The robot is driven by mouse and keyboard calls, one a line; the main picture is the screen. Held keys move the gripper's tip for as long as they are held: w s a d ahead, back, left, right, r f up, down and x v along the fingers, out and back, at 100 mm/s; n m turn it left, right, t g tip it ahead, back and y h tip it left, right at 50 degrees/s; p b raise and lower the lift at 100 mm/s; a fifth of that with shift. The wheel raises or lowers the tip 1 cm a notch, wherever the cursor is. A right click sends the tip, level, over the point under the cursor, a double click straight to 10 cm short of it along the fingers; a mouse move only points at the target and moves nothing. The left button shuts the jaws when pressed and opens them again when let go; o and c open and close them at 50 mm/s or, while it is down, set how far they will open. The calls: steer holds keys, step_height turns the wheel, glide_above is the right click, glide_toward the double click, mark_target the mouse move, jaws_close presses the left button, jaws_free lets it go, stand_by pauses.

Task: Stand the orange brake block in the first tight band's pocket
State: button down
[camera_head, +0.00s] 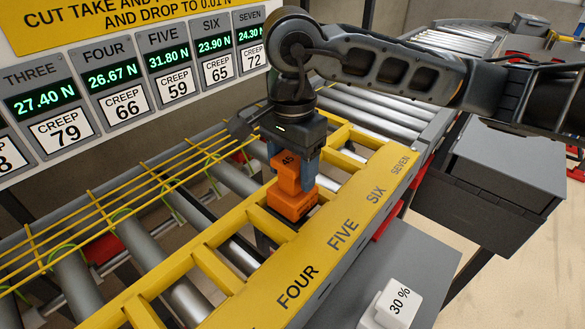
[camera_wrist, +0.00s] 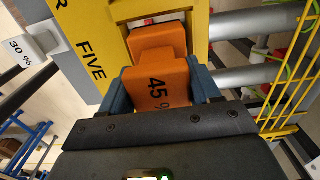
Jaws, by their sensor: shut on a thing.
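The orange brake block (camera_head: 291,201) is upright, with a narrower top marked 45 over a wider base; the wrist view shows "45 %" on its top (camera_wrist: 160,87). My gripper (camera_head: 291,166) is shut on its upper part from above, with blue fingers on either side. The block is at the pocket beside the word FIVE on the yellow frame (camera_head: 318,262). The base shows between the yellow bars in the wrist view; whether its underside touches anything is hidden. The FIVE panel (camera_head: 173,62) reads 31.80 N, creep 59, the highest reading fully visible.
A white block marked 30 % (camera_head: 393,306) stands on a grey surface (camera_head: 412,262) in front of the frame. Yellow guard rails (camera_head: 95,225) run behind the rollers. A dark grey box (camera_head: 500,180) is at right. Pockets beside FOUR look empty.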

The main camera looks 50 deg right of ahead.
steer(key=shift+f, duration=0.65)
steer(key=shift+f, duration=0.15)
steer(key=shift+c, duration=1.2)
jaws_free()
step_height(320, 180, up, 11)
steer(key=shift+r+b, duration=0.1)
steer(key=shift+b, duration=0.8)
steer(key=shift+r, duration=0.55)
steer(key=shift+a, duration=0.1)
